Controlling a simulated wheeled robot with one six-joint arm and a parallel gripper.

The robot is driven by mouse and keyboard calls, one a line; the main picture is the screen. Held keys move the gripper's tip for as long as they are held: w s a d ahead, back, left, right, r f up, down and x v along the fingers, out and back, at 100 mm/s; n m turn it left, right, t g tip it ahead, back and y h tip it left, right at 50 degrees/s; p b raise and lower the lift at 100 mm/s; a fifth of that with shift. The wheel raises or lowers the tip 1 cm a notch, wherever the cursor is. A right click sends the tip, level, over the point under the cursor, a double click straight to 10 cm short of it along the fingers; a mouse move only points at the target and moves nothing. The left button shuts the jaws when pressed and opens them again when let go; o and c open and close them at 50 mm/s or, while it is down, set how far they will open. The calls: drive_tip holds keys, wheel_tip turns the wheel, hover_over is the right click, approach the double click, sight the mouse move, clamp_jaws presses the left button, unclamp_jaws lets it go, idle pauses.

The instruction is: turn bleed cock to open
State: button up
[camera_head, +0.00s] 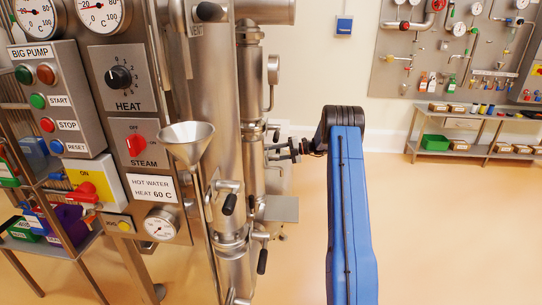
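My gripper (284,152) is small and dark in the view, at the end of my blue arm, which comes up from the bottom. It points left toward the steel pipe column and is partly hidden by my arm; whether its fingers are apart I cannot tell. No label marks a bleed cock. A small cock with a black handle (228,203) sits on the column to the left of and below my gripper. Another black handle (262,261) hangs lower down. I cannot tell which is the bleed cock, or whether my gripper touches any fitting.
A steel funnel (187,140) stands in front of the column. A control panel (130,110) with gauges, a heat knob and a red steam switch is at left. A bench (478,152) and a wall board of valves are at back right. The floor right of my arm is clear.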

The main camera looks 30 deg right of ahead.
drive_tip(key=v, duration=1.7)
drive_tip(key=shift+s+f, duration=0.1)
drive_tip(key=shift+f, duration=0.05)
